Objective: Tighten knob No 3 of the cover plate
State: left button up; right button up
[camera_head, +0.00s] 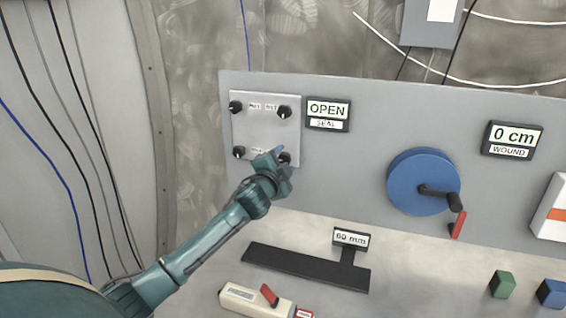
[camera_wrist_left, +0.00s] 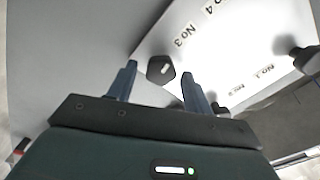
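The cover plate (camera_head: 265,128) is a pale square on the grey panel, with a black knob near each corner. Knob No 3 (camera_head: 287,159) is at its lower right, partly hidden behind my left gripper (camera_head: 277,157). In the left wrist view, knob No 3 (camera_wrist_left: 160,69) sits beside the printed "No 3". There the two fingers of my left gripper (camera_wrist_left: 159,75) are apart, one on each side of the knob, with a gap to it on both sides. Whether the tips reach past the knob's face is hard to tell. My right gripper is not in view.
Farther right are a blue crank wheel (camera_head: 415,182) and a "0 cm WOUND" display (camera_head: 512,139). Below lie a black T-shaped piece (camera_head: 305,268) and a cream device with a red lever (camera_head: 255,300).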

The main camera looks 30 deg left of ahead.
pick_arm(q)
jog(key=shift+o, duration=0.3)
jog(key=shift+s, duration=0.15)
jog(key=shift+s+d, duration=0.1)
jog(key=shift+s, duration=0.15)
jog(key=b+v, duration=0.2)
jog(key=v, duration=1)
jog(key=shift+s, duration=0.25)
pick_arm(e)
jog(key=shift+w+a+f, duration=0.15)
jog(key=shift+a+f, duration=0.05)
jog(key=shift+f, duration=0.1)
